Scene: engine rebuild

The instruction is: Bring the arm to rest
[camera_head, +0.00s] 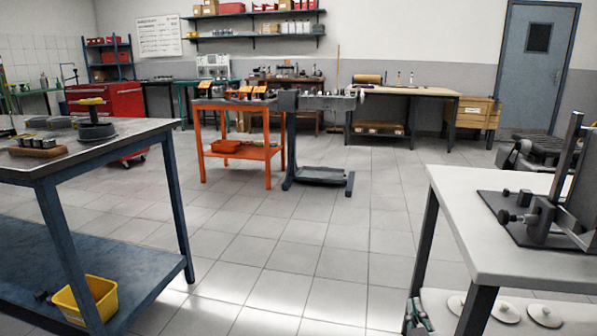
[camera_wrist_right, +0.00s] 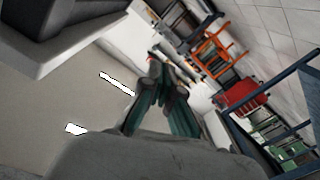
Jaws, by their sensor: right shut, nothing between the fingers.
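My right gripper (camera_head: 418,317) shows at the lower edge of the head view, beside the near leg of the white-topped table at the right. In the right wrist view its two dark green fingers (camera_wrist_right: 158,72) are shut, with nothing held between them. My left gripper is in neither view.
The white-topped table (camera_head: 460,220) at the right carries a dark fixture (camera_head: 540,215). A blue-legged bench (camera_head: 105,140) stands at the left, with a yellow bin (camera_head: 88,300) on its lower shelf. An orange cart (camera_head: 270,153) stands farther back. The tiled floor between is clear.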

